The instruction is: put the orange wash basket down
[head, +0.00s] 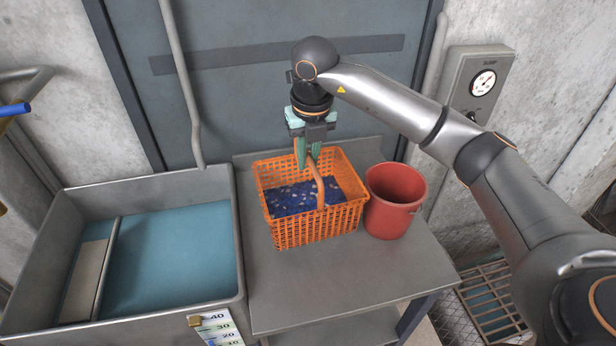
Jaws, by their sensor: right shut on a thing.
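The orange wash basket (290,233) is a slotted plastic basket with a raised handle and a blue, speckled load inside. It is at the grey metal table, between the water tank and a red bucket. It looks upright. I cannot tell whether its base touches the table top. My right gripper (308,160) points down over the back part of the basket and is shut on its handle. My left gripper does not show.
A grey tank (240,215) of blue water stands left of the table (345,275). The red bucket (392,205) stands close to the basket's right side. The table's front part is clear. A gauge box (478,85) is on the back wall.

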